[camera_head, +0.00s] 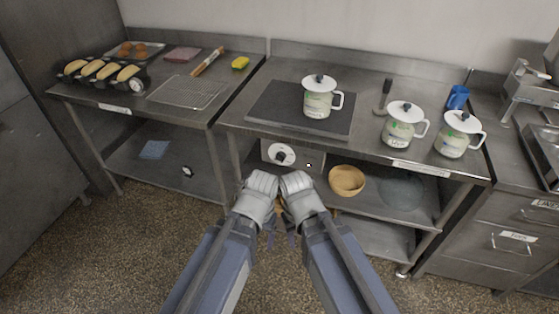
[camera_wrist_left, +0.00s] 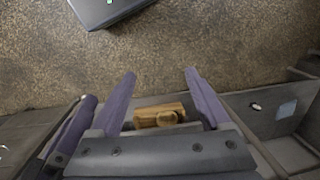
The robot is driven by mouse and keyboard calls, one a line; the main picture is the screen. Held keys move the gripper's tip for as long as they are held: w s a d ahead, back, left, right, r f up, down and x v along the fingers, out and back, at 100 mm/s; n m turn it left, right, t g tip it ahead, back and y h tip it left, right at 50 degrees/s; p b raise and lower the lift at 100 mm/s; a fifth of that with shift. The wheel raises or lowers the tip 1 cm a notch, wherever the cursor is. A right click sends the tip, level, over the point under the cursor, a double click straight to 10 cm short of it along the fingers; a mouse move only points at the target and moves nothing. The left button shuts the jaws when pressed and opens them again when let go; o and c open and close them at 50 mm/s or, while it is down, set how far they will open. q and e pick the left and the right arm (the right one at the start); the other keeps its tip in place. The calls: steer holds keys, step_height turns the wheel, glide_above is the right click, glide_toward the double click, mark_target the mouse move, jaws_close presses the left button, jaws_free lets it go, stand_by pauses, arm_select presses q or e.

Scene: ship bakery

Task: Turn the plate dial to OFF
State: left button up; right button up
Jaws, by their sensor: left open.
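A dark flat plate (camera_head: 270,104) lies on the middle steel table, with a white lidded pot (camera_head: 318,100) standing on it. Below the tabletop is a pale control panel with a round black and white dial (camera_head: 281,155); its markings are too small to read. A small bright spot shows right of the dial. My left gripper (camera_head: 268,234) hangs low in front of the table, apart from the dial; its purple fingers are spread and empty in the left wrist view (camera_wrist_left: 160,73). My right gripper (camera_head: 291,236) is close beside it, its fingers mostly hidden by my arm.
Two more lidded pots (camera_head: 403,125) (camera_head: 457,135), a dark upright tool (camera_head: 383,97) and a blue cup (camera_head: 457,97) stand right of the plate. A wooden bowl (camera_head: 346,181) sits on the lower shelf. A light-brown object (camera_wrist_left: 160,115) shows beyond my left fingers. Floor at left is clear.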

arm_select(q)
steer(key=w+d+f+m+t+h+b, duration=0.2)
steer(key=w+d+f+t+b, duration=0.15)
steer(key=w+f+b, duration=0.5)
steer(key=m+t+h+b, duration=0.35)
steer(key=t+b, duration=1.05)
steer(key=b, duration=0.8)
glide_toward(280, 161)
steer(key=x, duration=0.2)
steer(key=shift+r+m, duration=0.1)
steer(key=shift+m, duration=0.35)
steer(key=x, duration=0.7)
steer(key=shift+w, duration=0.35)
